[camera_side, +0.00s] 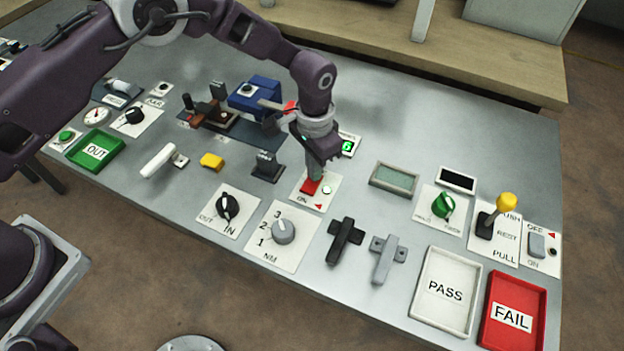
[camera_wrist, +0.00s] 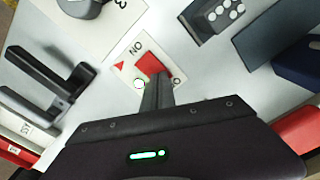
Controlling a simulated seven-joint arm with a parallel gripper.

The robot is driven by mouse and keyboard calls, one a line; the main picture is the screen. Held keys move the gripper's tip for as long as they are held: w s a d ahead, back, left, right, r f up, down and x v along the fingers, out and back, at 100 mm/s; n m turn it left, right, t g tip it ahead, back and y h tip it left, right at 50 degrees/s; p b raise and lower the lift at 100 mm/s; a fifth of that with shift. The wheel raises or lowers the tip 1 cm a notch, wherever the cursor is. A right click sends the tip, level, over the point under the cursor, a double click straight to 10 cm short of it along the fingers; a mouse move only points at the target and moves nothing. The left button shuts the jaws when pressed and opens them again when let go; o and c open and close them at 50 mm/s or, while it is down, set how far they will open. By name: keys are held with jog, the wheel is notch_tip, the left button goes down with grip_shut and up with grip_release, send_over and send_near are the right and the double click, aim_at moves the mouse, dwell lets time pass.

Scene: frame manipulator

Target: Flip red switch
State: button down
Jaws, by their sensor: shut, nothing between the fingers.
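The red switch (camera_side: 311,187) sits on a white plate (camera_side: 325,201) marked ON, near the middle of the table. In the wrist view my gripper (camera_wrist: 155,82) overlaps the near edge of the switch. I cannot tell if the fingertips touch it.
Black and grey handles (camera_side: 345,240) are at front right, with PASS (camera_side: 445,290) and FAIL (camera_side: 513,312) trays further right.

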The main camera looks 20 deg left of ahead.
jog(key=shift+f, duration=0.15)
jog(key=shift+r, duration=3.5)
jog(key=s+a+r+n+t, duration=0.1)
jog(key=s+a+r, duration=0.25)
jog(key=r, duration=0.35)
jog(key=s+a+r+n+t, duration=0.1)
jog(key=s+a+r, duration=0.1)
jog(key=a+r, duration=0.45)
jog(key=s+a+r+n+t, duration=0.1)
jog(key=s+a+r, duration=0.2)
jog(key=r, duration=0.6)
jog(key=s+a+r+n+t, duration=0.1)
jog(key=s+a, duration=0.3)
jog(key=s, duration=0.6)
jog(key=s+a+r+n+t, duration=0.1)
jog(key=s+a, duration=0.3)
jog(key=s, duration=0.6)
jog(key=shift+s+a+n+t, duration=0.2)
jog(key=shift+s+n+t, duration=0.1)
jog(key=shift+s+n, duration=0.15)
